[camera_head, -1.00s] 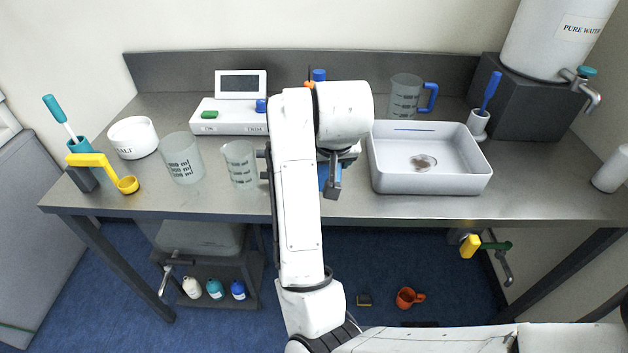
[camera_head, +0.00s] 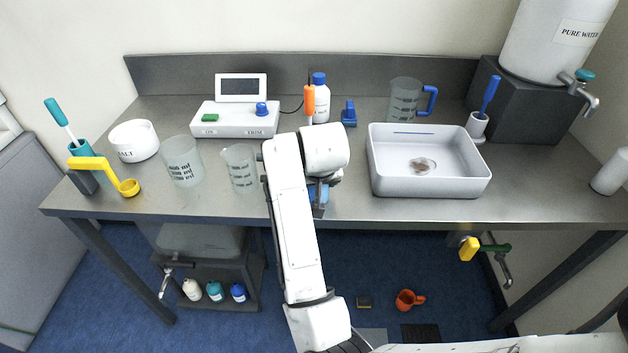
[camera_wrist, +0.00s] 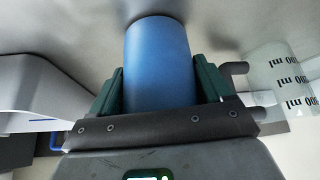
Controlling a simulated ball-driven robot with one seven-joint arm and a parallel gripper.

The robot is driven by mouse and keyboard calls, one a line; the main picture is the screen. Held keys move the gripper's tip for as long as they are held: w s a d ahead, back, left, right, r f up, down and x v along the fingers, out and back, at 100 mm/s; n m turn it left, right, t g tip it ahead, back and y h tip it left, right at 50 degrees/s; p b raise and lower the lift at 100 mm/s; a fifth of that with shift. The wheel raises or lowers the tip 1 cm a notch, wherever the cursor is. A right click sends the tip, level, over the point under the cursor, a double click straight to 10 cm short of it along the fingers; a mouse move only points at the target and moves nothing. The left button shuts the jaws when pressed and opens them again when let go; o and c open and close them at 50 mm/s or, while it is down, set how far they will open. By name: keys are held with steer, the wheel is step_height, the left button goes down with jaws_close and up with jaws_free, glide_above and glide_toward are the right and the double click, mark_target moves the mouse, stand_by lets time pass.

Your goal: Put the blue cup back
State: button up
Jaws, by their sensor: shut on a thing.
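The blue cup (camera_wrist: 158,62) fills the middle of the wrist view, between the two dark green fingers of my gripper (camera_wrist: 160,88). The fingers press on both sides of it. In the head view only a small part of the blue cup (camera_head: 318,190) shows, near the table's front edge, between the clear beaker and the white basin. My gripper (camera_head: 320,206) there is mostly behind my own arm. I cannot tell whether the cup touches the table top.
A small clear beaker (camera_head: 241,168) stands close left of my arm. The white basin (camera_head: 430,187) stands close right. Behind are a white device (camera_head: 234,119), a white bottle with blue cap (camera_head: 320,100) and a blue-handled jug (camera_head: 404,101). The table (camera_head: 362,207) is bare in front.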

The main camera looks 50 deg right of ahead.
steer(key=shift+f, duration=0.15)
steer(key=o, duration=1.3)
